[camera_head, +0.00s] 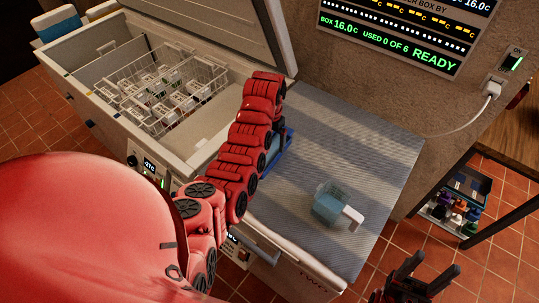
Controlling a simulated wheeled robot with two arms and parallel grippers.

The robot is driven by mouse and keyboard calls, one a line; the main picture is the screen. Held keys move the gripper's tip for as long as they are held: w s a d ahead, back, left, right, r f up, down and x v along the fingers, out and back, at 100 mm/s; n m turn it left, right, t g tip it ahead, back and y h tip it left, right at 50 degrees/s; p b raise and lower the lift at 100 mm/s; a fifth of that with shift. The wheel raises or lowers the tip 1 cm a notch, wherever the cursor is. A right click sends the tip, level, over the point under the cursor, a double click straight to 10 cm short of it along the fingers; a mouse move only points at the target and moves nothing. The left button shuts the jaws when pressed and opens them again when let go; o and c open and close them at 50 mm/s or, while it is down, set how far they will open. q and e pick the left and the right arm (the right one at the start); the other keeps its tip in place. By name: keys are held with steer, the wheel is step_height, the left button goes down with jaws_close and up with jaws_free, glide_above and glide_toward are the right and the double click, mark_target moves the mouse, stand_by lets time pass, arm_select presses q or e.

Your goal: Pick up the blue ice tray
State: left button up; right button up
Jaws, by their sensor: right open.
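A blue item (288,137), which looks like the blue ice tray, lies on the grey striped top of the closed chest. My red left arm covers most of it, so only its right part shows. The left arm reaches up across the chest, and its gripper is not visible. My right gripper (430,270) is at the bottom right edge, black, with its two fingers apart and nothing between them. It is well away from the blue item, beyond the front right corner of the striped top.
A pale blue container with a white handle (331,204) stands on the striped top (345,140). To the left is an open freezer with a wire basket (165,92) of jars. A raised lid (225,28) stands behind. A crate of small coloured items (458,205) sits at right.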

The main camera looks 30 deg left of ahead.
mark_target(269, 156)
arm_select(q)
steer(key=shift+f, duration=0.1)
steer(key=f+p, duration=0.3)
steer(key=shift+s+a+f, duration=0.1)
steer(key=shift+s+f, duration=0.15)
steer(key=shift+f, duration=0.05)
steer(key=shift+w+f, duration=0.1)
steer(key=shift+f, duration=0.6)
steer(key=shift+c, duration=0.2)
steer(key=c, duration=1.4)
steer(key=shift+r, duration=0.1)
